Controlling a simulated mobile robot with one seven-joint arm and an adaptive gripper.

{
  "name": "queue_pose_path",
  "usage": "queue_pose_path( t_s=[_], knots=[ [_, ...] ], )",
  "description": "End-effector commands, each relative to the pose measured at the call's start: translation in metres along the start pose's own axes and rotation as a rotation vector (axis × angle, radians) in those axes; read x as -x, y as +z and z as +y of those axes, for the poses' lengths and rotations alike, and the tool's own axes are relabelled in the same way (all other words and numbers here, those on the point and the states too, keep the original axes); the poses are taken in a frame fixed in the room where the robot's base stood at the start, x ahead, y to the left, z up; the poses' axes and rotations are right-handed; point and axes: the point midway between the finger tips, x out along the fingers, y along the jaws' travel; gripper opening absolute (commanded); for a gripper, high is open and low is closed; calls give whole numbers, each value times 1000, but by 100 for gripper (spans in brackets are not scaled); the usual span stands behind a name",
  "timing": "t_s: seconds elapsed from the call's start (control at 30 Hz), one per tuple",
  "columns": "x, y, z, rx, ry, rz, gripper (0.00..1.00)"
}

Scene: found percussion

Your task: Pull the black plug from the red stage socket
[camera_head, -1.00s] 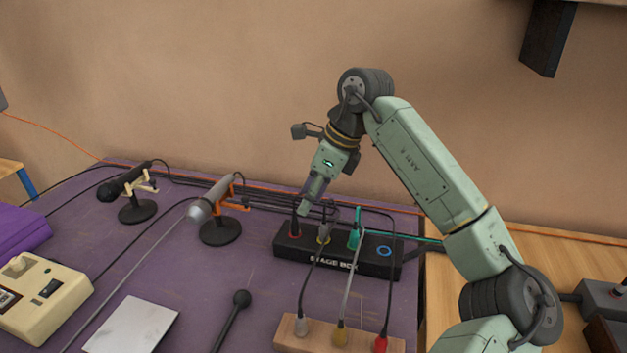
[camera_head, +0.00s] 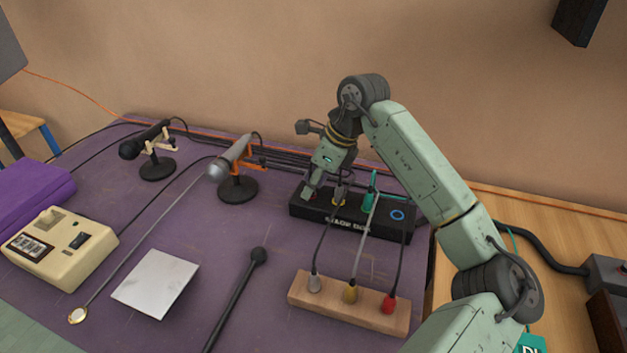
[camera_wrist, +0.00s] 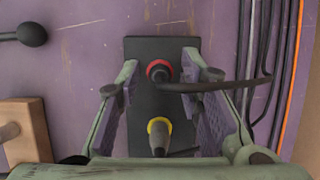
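The black stage box (camera_head: 349,224) stands on the purple table. In the wrist view, its red-ringed socket (camera_wrist: 152,65) holds the black plug (camera_wrist: 161,75), whose black cable runs off to the right. My gripper (camera_wrist: 160,68) is open, with one finger on each side of this plug. Gaps show between the plug and both fingers. In the head view, my gripper (camera_head: 310,194) is low over the box's left end and hides the red socket. A yellow-ringed socket with a plug (camera_wrist: 158,136) lies nearer the palm.
A teal plug (camera_head: 368,199) stands in the box to the right of my gripper. A wooden block (camera_head: 345,304) with several coloured plugs is in front. A microphone on a stand (camera_head: 237,188) is close on the left. Cables run behind the box.

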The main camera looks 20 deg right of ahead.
Motion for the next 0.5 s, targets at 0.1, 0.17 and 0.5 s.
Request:
queue_pose_path(
  t_s=[0.1, 0.17, 0.5],
  knots=[
    [0, 0, 0, 0, 0, 0, 24],
    [0, 0, 0, 0, 0, 0, 20],
    [0, 0, 0, 0, 0, 0, 0]
  ],
)
